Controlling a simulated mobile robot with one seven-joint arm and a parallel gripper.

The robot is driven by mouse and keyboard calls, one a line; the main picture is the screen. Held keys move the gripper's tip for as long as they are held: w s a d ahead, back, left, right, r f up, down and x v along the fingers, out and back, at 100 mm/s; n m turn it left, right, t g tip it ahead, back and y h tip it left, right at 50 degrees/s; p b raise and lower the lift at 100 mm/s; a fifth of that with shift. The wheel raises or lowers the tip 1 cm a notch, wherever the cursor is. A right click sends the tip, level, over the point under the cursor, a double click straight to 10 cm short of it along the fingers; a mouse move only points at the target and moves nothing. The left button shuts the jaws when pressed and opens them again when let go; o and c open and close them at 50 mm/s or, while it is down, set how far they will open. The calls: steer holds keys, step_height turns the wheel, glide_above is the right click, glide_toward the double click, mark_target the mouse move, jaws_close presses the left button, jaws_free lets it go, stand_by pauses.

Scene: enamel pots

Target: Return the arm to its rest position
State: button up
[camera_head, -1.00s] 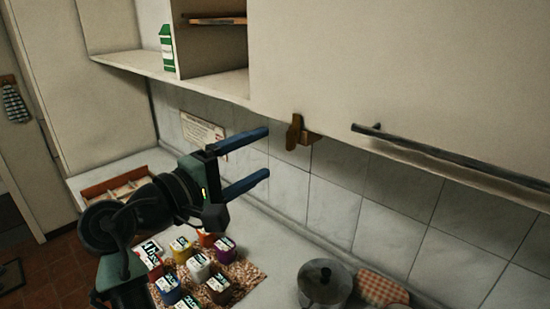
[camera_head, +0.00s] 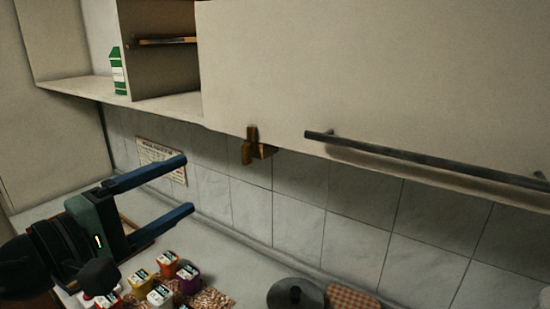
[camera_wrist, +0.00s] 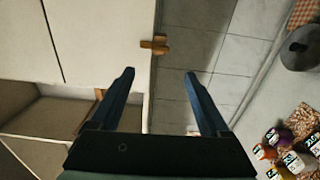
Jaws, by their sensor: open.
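My gripper (camera_head: 187,184) is at the left of the head view, raised above the counter, with its two blue fingers apart and nothing between them. Its fingers point right, toward the tiled wall. In the wrist view my gripper (camera_wrist: 158,74) is also open and empty, with the cabinet underside, a brown wooden piece and wall tiles beyond the fingertips. My arm runs out of the head view at the lower left.
Several small labelled containers (camera_head: 160,296) stand on a speckled mat below my gripper. A lidded pot (camera_head: 294,295) and a checked cloth (camera_head: 350,299) are at the bottom. The wall cabinet (camera_head: 330,70) with a dark bar handle (camera_head: 430,160) overhangs the counter. A green-white carton (camera_head: 117,72) stands on the open shelf.

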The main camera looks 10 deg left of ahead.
steer(key=w+d+r+m+t+y+b, duration=0.4)
steer(key=d+r+m, duration=0.3)
steer(key=d, duration=0.4)
steer(key=s+d+r+m+t+y, duration=0.2)
steer(key=s+d+r+m+t, duration=0.4)
steer(key=s+d+r, duration=0.4)
steer(key=shift+s+d+r+m, duration=0.25)
steer(key=shift+s+d+m, duration=0.35)
steer(key=shift+s+d, duration=0.6)
